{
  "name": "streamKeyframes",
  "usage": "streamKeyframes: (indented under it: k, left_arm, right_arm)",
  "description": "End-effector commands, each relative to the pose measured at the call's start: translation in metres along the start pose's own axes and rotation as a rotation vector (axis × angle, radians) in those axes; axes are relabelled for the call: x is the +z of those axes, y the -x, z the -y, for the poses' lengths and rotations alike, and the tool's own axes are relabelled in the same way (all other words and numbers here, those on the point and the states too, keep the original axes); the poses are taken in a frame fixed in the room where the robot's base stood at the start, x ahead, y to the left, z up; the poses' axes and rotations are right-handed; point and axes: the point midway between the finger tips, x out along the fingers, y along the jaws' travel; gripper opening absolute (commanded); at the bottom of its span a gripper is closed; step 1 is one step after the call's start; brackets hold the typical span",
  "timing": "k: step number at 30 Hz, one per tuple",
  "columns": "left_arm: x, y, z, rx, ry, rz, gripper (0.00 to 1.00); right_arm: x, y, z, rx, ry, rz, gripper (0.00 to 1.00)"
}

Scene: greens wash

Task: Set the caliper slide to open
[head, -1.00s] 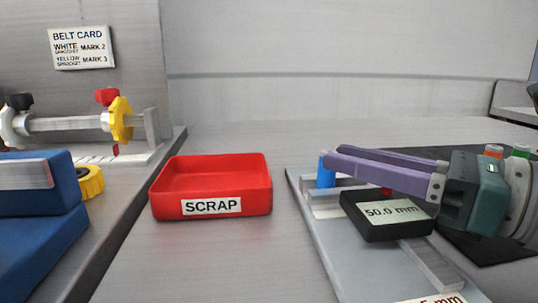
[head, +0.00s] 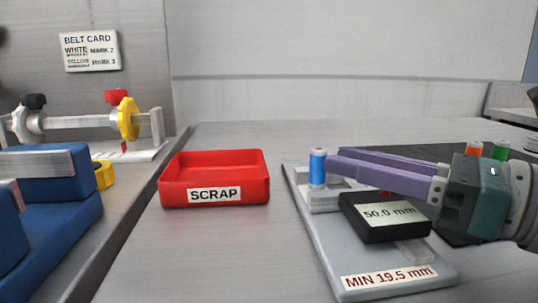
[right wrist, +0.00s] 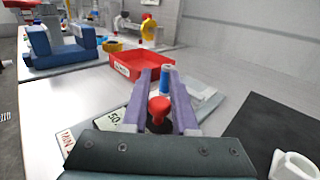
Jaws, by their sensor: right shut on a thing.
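The caliper has a black readout (head: 355,222) showing "50.0 mm". It lies on a grey plate (head: 330,250) with the label "MIN 19.5 mm" (head: 390,276). Its red knob (right wrist: 160,105) is between my purple fingers in the right wrist view; in the head view only a bit of red shows under the near finger. My right gripper (head: 328,160) is shut on the red knob. A blue cylinder (head: 318,170) stands upright just beyond the fingertips. The near finger hides much of the caliper slide. My left gripper is not in view.
A red SCRAP tray (head: 215,165) stands left of the plate, with clear table between. Blue blocks (head: 50,215) and a shaft rig with a yellow wheel (head: 127,120) are at left. An orange cylinder (head: 474,148) and a green cylinder (head: 501,150) stand behind my right wrist.

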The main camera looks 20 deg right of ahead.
Motion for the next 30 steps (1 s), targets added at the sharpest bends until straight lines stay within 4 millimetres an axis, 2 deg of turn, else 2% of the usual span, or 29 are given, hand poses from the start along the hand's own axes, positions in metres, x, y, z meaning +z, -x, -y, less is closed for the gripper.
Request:
streamKeyframes:
  k: [1,2,9,20,23,30]
  left_arm:
    - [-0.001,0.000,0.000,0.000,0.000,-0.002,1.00]
    - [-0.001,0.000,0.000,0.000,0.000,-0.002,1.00]
    - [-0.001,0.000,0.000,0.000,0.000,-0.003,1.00]
    - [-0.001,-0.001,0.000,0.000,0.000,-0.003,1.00]
    - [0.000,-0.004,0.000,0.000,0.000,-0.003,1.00]
    - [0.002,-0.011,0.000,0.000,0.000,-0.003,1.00]
  right_arm:
    - [0.001,0.000,-0.002,0.006,-0.001,0.001,0.00]
    - [0.001,0.000,-0.002,0.006,-0.001,0.001,0.29]
    - [0.001,0.000,-0.001,0.004,-0.001,0.002,0.56]
    - [0.000,0.005,-0.001,0.002,-0.002,0.003,0.57]
    - [-0.001,0.015,-0.001,0.001,-0.005,0.002,0.57]
    - [-0.002,0.057,-0.001,-0.001,-0.005,0.000,0.57]
